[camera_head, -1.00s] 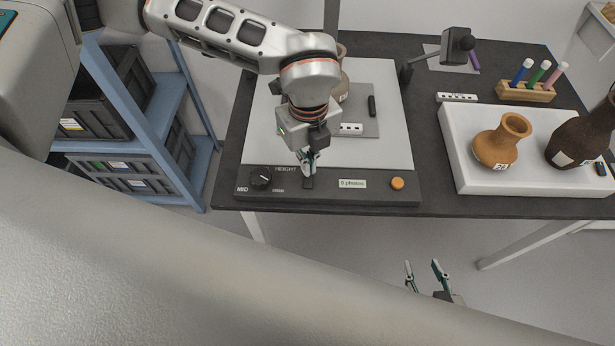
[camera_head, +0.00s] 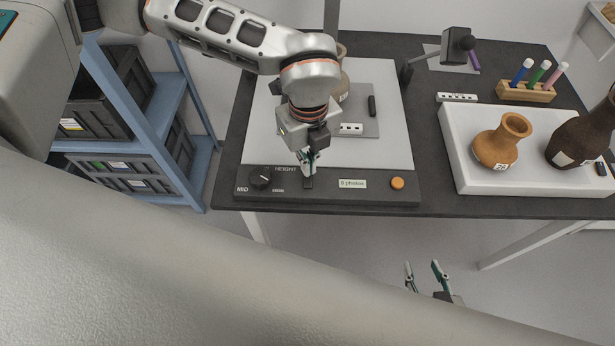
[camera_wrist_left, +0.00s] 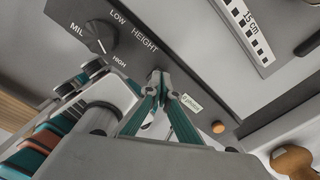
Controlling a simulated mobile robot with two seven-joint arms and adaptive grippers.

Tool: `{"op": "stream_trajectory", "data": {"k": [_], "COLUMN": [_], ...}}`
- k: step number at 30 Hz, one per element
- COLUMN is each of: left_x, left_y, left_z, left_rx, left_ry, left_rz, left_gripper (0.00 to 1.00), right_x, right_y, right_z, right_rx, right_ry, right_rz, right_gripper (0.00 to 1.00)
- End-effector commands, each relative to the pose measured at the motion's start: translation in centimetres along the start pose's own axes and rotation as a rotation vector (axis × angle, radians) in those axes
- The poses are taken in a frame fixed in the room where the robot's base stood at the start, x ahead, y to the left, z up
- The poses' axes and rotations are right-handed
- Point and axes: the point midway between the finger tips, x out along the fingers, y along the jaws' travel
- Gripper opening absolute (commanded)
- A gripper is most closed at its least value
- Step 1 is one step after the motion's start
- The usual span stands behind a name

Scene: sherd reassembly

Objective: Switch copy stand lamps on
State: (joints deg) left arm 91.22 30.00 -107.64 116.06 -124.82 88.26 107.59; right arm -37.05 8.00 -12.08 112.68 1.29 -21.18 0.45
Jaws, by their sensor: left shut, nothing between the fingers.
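The copy stand has a dark control strip (camera_head: 330,193) along its front edge. A dark switch (camera_head: 308,183) sits on the strip between the height knob (camera_head: 260,177) and the photo-count label (camera_head: 352,184). My left gripper (camera_head: 308,161) is shut and empty, pointing down at the switch. In the left wrist view its fingertips (camera_wrist_left: 160,80) meet over the strip and hide the switch, so I cannot tell whether they touch it or how it is set. My right gripper (camera_head: 424,265) is open and empty, low in front of the table.
An orange button (camera_head: 397,183) is at the strip's right. A jar (camera_head: 343,80) stands on the stand's board, partly behind my arm. A dark head on an arm (camera_head: 457,45) stands behind. A white tray (camera_head: 470,181) with two vessels lies to the right; a shelf (camera_head: 166,115) stands left.

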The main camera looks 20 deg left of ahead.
Motion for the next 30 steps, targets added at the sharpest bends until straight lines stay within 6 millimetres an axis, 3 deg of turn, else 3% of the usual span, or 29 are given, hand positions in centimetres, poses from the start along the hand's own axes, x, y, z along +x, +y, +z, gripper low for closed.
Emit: {"op": "stream_trajectory", "data": {"k": [30], "left_x": [1.4], "left_y": [0.0], "left_z": [0.0], "left_rx": [0.000], "left_ry": [0.000], "left_rz": [0.000], "left_gripper": [0.00], "right_x": [0.3], "right_y": [-0.2], "right_z": [1.0], "right_rx": [0.002], "right_ry": [-0.008], "right_rz": [-0.003], "right_gripper": [0.40]}}
